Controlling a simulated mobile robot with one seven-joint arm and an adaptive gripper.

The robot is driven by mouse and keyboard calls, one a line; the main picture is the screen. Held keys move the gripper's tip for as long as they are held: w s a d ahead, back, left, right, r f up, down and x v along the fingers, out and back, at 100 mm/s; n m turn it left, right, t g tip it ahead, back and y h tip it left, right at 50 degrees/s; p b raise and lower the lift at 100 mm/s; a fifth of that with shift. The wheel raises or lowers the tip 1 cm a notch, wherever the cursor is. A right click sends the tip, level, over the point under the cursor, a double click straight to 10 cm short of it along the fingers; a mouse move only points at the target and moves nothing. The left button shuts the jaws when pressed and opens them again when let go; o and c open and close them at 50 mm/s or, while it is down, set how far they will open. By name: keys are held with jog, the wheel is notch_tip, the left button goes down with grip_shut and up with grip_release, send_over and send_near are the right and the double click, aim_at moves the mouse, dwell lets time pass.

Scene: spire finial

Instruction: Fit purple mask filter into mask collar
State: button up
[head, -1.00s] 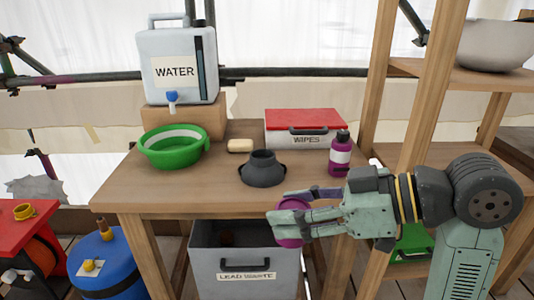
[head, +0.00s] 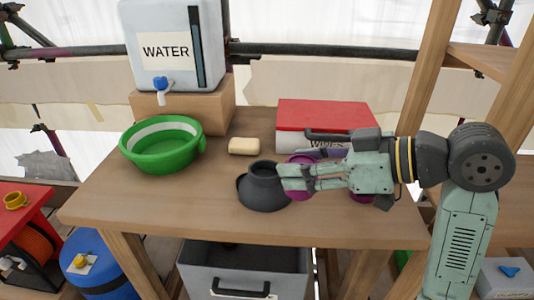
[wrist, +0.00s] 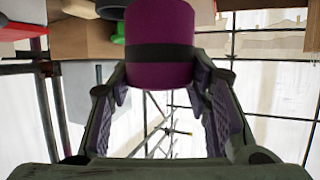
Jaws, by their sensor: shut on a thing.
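The purple mask filter (wrist: 160,25) is a purple cylinder with a dark band, held between the two fingers of my gripper (wrist: 160,90) in the wrist view. In the head view my gripper (head: 298,178) is at the right side of the dark grey mask collar (head: 265,190), above the table. Purple parts of the filter (head: 301,192) show around the fingers there; the rest is hidden by them. The collar stands on the table with its round neck facing up. I cannot tell whether filter and collar touch.
A water container (head: 165,45) sits on a wooden block behind. A grey bin (head: 240,272) is below.

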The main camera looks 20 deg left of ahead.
jog(key=w+a, duration=0.2)
jog(key=a, duration=0.1)
jog(key=w+a+p, duration=0.1)
jog(key=w+a, duration=0.1)
jog(key=a, duration=0.1)
jog(key=w+a+f+p, duration=0.1)
jog(key=w+a, duration=0.1)
jog(key=a, duration=0.1)
jog(key=shift+w, duration=0.25)
jog(key=shift+w+a+f, duration=0.1)
jog(key=shift+f, duration=0.05)
jog(key=shift+f+p, duration=0.35)
jog(key=shift+f, duration=1.3)
jog(key=shift+f, duration=0.1)
jog(key=shift+f, duration=0.15)
jog(key=o, duration=1.1)
jog(key=shift+o, duration=0.2)
